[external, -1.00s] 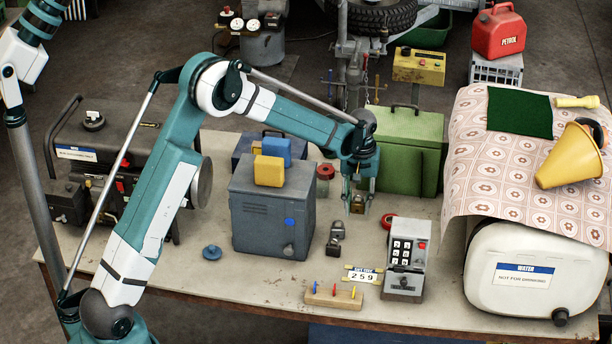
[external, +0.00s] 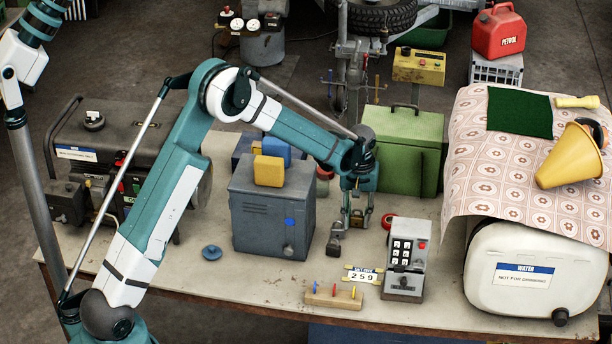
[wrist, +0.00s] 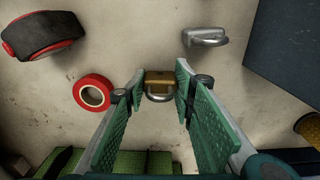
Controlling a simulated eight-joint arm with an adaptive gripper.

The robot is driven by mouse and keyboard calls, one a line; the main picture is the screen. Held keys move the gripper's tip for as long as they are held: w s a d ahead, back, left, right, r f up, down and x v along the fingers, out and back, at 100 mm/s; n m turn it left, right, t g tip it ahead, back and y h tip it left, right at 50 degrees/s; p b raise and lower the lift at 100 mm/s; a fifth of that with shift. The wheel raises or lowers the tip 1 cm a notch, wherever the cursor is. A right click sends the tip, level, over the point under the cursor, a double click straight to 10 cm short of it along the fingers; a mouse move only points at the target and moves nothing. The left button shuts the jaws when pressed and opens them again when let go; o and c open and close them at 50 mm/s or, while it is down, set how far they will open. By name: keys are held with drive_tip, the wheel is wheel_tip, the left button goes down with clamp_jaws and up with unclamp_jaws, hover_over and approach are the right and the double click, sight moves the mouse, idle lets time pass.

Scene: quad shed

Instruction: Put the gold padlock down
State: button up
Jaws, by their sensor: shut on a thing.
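The gold padlock (wrist: 159,78) sits between the fingertips of my gripper (wrist: 160,80) in the wrist view, its silver shackle pointing toward the palm. My gripper is shut on it. In the external view my gripper (external: 357,222) points down, low over the bench, between the grey-blue cabinet and the keypad box. The padlock is small and partly hidden by the fingers there. I cannot tell whether it touches the bench top (external: 230,282).
A silver padlock-like piece (wrist: 205,37) lies close by. A red tape ring (wrist: 94,92) lies on the other side. The grey-blue cabinet (external: 262,225), keypad box (external: 405,262) and green case (external: 400,150) stand around. Bare bench shows between them.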

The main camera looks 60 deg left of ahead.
drive_tip(key=shift+f, duration=0.2)
drive_tip(key=o, duration=0.9)
drive_tip(key=shift+r, duration=0.25)
wheel_tip(320, 180, up, 12)
drive_tip(key=shift+f+p, duration=0.1)
drive_tip(key=shift+p, duration=0.3)
idle(0.6)
